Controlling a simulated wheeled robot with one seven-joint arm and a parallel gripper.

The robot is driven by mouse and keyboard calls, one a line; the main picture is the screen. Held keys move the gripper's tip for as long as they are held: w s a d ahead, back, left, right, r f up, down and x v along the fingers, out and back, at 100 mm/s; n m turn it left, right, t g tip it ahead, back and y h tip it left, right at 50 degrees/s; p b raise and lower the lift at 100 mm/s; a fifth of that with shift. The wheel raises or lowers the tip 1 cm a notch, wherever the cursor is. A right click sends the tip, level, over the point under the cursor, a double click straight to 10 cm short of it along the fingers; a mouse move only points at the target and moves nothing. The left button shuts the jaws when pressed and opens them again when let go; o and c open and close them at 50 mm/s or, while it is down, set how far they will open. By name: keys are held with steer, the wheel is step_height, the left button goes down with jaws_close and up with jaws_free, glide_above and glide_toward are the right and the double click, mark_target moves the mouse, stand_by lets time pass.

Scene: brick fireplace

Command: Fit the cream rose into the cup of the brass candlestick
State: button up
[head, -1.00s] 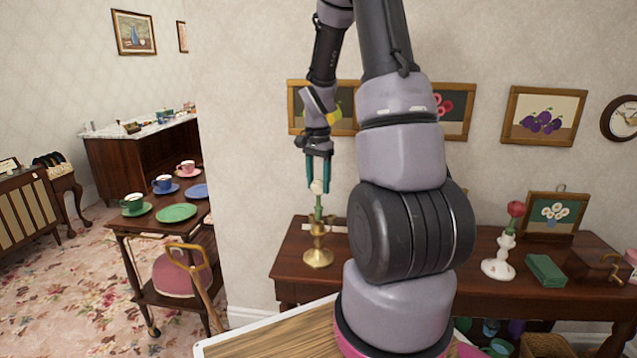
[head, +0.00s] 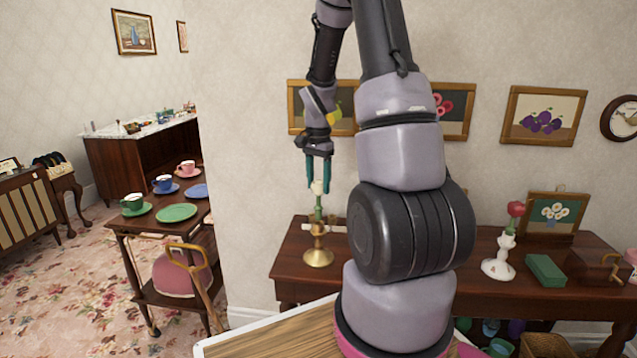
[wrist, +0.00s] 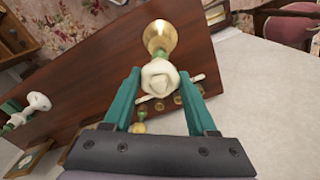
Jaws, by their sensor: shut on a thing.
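My gripper (head: 318,186) has teal fingers pointing down and is shut on the cream rose (head: 317,188), holding it by the head. The rose's green stem hangs roughly upright above the brass candlestick (head: 318,258), which stands on the left end of the dark wooden table. The stem's lower end meets the cup region in the head view; I cannot tell whether it is inside.
A white candlestick (head: 499,268) with a red rose stands farther right on the table, near a green box (head: 545,270). A pale stick (head: 338,229) lies behind the brass candlestick. A trolley with cups (head: 176,212) stands to the left. My arm hides the table's middle.

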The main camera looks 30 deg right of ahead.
mark_target(318, 192)
steer(key=shift+f, duration=1.7)
steer(key=o, duration=1.2)
steer(key=shift+r, duration=0.1)
step_height(318, 192, up, 10)
steer(key=shift+r, duration=0.3)
